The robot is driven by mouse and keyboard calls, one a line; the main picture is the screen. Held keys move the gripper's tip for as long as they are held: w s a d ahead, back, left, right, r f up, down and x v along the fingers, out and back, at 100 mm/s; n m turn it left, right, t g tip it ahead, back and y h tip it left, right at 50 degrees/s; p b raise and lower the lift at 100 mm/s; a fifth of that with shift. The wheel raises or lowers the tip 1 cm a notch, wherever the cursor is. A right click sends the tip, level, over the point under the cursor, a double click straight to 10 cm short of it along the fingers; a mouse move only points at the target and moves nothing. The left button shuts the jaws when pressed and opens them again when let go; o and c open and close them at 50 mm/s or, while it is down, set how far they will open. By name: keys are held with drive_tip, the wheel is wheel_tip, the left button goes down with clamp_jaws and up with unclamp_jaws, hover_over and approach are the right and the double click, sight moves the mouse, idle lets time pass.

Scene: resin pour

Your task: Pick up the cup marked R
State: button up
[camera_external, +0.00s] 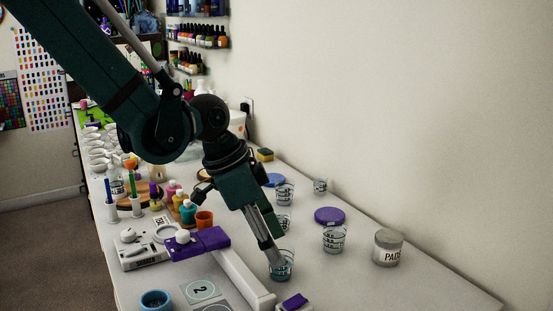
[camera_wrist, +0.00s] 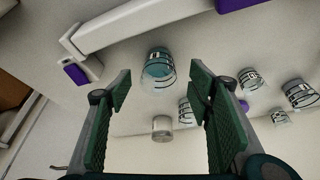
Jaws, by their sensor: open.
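Several clear cups with black markings stand on the table. One with teal liquid (camera_external: 286,271) is at the tip of my gripper (camera_external: 274,259) in the external view. In the wrist view, this teal cup (camera_wrist: 158,72) shows upright ahead, between the open fingers of my gripper (camera_wrist: 160,88), with nothing held. Other cups stand at the wall side (camera_external: 284,194), farther back (camera_external: 320,186) and to the right (camera_external: 334,240). One more cup (camera_external: 284,223) is partly hidden by my arm. I cannot read an R on any cup.
A labelled jar (camera_external: 387,248) and a purple lid (camera_external: 329,215) are to the right. An orange cup (camera_external: 204,220) and several bottles stand left. The front right tabletop is clear.

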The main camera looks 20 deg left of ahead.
drive_tip(key=shift+d+f, duration=0.1)
drive_tip(key=shift+f, duration=0.05)
drive_tip(key=shift+b+x, duration=0.35)
drive_tip(key=shift+x, duration=2.1)
drive_tip(key=shift+c, duration=0.3)
drive_tip(key=c, duration=1)
